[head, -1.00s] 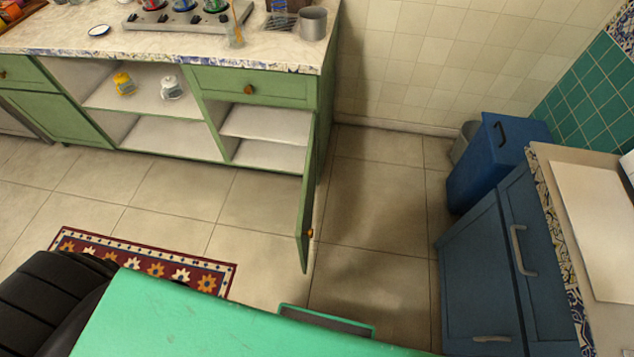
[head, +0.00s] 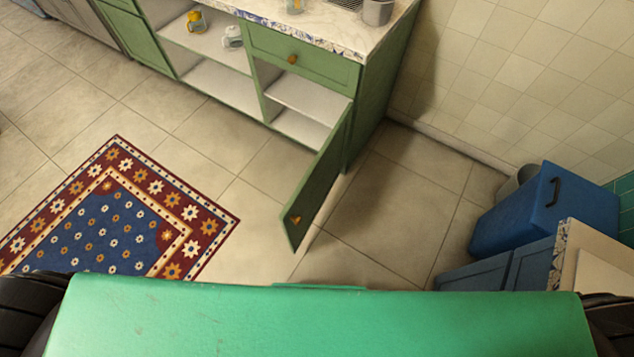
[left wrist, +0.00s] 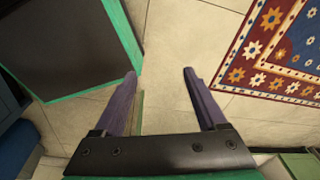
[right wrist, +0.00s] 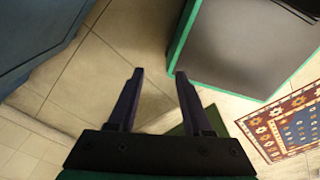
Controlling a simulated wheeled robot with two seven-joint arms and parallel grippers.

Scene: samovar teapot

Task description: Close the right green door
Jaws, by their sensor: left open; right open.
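The right green door (head: 318,183) of the green cabinet stands wide open in the head view, swung out over the floor. Its small round knob (head: 295,219) is near its free lower end. White shelves (head: 300,105) show in the opening behind it. My left gripper (left wrist: 160,73) is open and empty above the floor in the left wrist view. My right gripper (right wrist: 159,72) is open and empty in the right wrist view. A dark green piece (right wrist: 214,120) shows beyond its right finger; I cannot tell surely whether it is the door. Neither gripper shows in the head view.
A patterned rug (head: 105,225) lies at the left. A blue bin (head: 545,210) and blue cabinets (head: 500,268) are at the right. The countertop (head: 330,32) tops the green cabinet, with a drawer (head: 300,58) above the door. Tiled floor around the door is clear.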

